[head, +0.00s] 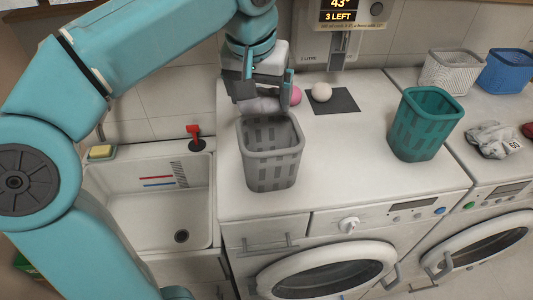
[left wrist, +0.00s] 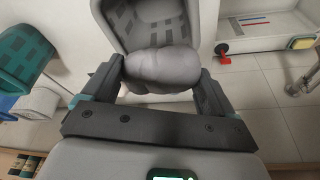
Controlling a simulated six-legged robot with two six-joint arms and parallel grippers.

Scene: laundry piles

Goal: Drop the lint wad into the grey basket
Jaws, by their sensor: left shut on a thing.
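The lint wad (left wrist: 162,66) is a lumpy grey bundle held between the two fingers of my left gripper (left wrist: 160,85) in the left wrist view. In the head view my left gripper (head: 262,98) is above the back rim of the grey basket (head: 271,170), with the lint wad (head: 260,105) under it. The grey basket is upright on the white machine top, with slotted sides; its slotted inner wall also shows just beyond the wad in the left wrist view (left wrist: 205,12). My right gripper is not in view.
A teal basket (head: 424,128) stands to the right on the machine top. A white ball (head: 321,92) and a pink ball (head: 295,96) lie by a dark mat (head: 345,103). A sink (head: 150,205) is on the left. White and blue baskets (head: 505,70) stand far right.

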